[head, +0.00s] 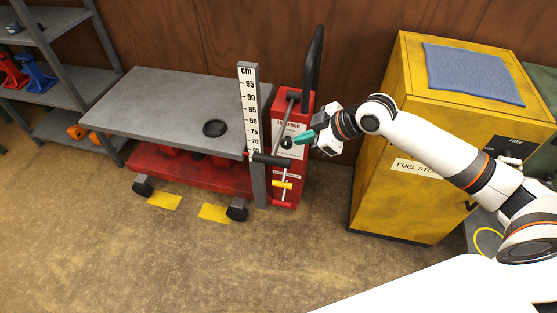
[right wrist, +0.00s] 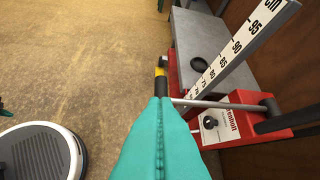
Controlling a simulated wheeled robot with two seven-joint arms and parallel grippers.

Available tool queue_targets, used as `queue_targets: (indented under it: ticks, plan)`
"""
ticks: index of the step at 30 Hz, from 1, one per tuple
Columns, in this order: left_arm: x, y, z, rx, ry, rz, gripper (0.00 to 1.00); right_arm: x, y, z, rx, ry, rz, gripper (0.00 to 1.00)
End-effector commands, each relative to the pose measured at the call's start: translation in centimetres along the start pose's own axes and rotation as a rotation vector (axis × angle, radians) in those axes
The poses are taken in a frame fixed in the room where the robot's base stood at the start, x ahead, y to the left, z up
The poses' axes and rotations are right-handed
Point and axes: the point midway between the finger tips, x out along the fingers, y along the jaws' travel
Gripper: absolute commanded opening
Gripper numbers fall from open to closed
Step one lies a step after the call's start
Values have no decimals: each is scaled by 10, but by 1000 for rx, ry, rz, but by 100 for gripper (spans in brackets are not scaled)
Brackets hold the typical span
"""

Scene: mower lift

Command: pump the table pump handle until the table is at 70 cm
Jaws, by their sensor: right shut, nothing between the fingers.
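The lift table has a grey top (head: 165,100) over a red base (head: 190,170). A white cm scale (head: 250,105) stands at its right front corner; the height reading is too small to tell. The red pump unit (head: 290,185) stands just right of the scale. A grey pump lever (head: 284,122) slopes down across it to a black grip (head: 270,159); the rod also shows in the right wrist view (right wrist: 215,104). My right gripper (head: 301,138) has teal fingers, shut and empty, in front of the pump unit, right of the lever.
A black upright handle (head: 314,60) rises behind the pump unit. A yellow fuel cabinet (head: 385,130) with a blue cloth (head: 472,73) stands to the right. Grey shelves (head: 75,90) stand at left. The floor in front is clear. A black ring (head: 215,128) lies on the tabletop.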

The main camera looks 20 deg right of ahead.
Motion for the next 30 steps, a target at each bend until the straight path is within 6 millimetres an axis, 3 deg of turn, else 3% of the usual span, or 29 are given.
queue_targets:
  ticks: [14,29,30]
  plan:
    - [-2,1,2,1,-3,1,0,6,0,2,4,-3,6,0]
    - [-15,1,4,1,-4,1,0,102,1,4,4,-2,6,0]
    - [-16,1,4,1,-4,1,0,106,1,-5,6,3,6,0]
